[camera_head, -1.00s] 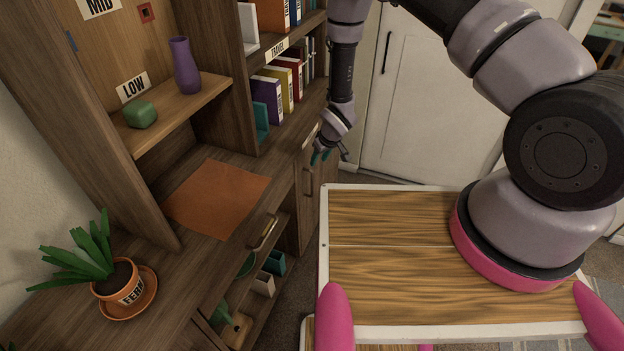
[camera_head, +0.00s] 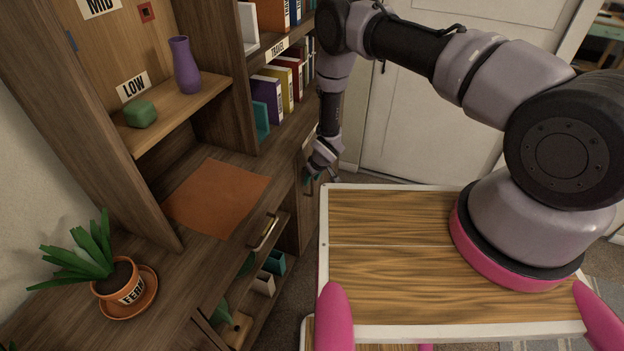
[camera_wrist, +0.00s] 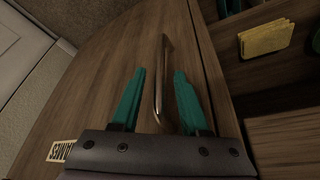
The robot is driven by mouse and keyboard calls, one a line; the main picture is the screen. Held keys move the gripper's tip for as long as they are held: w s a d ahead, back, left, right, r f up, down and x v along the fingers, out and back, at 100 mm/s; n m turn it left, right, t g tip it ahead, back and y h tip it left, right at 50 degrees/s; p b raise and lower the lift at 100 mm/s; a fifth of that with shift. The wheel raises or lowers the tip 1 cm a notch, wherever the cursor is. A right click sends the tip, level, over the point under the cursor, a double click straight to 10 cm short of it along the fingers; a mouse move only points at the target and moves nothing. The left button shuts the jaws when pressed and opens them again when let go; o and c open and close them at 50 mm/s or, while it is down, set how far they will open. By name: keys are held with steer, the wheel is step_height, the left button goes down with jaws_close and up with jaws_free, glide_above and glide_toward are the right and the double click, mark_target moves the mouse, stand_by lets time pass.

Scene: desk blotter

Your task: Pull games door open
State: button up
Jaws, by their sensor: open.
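The games door (camera_wrist: 100,85) is a brown wood panel that fills the middle of the wrist view. Its label (camera_wrist: 62,151) is at the lower left, turned nearly upside down. A slim metal bar handle (camera_wrist: 158,92) stands on the door. My gripper (camera_wrist: 160,72) is open, with one teal finger on each side of the handle. I cannot tell whether either finger touches it. In the head view, my gripper (camera_head: 318,175) is low in front of the cabinet, and it and the wrist hide much of the door and handle.
Right of the door in the wrist view is an open shelf with a yellow object (camera_wrist: 265,38). The head view shows another handle (camera_head: 265,232), shelves with cups (camera_head: 264,284), a fern pot (camera_head: 122,283) and an orange blotter (camera_head: 217,197). A wood-topped surface (camera_head: 400,265) lies right of my gripper.

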jaws_close()
stand_by(1.4)
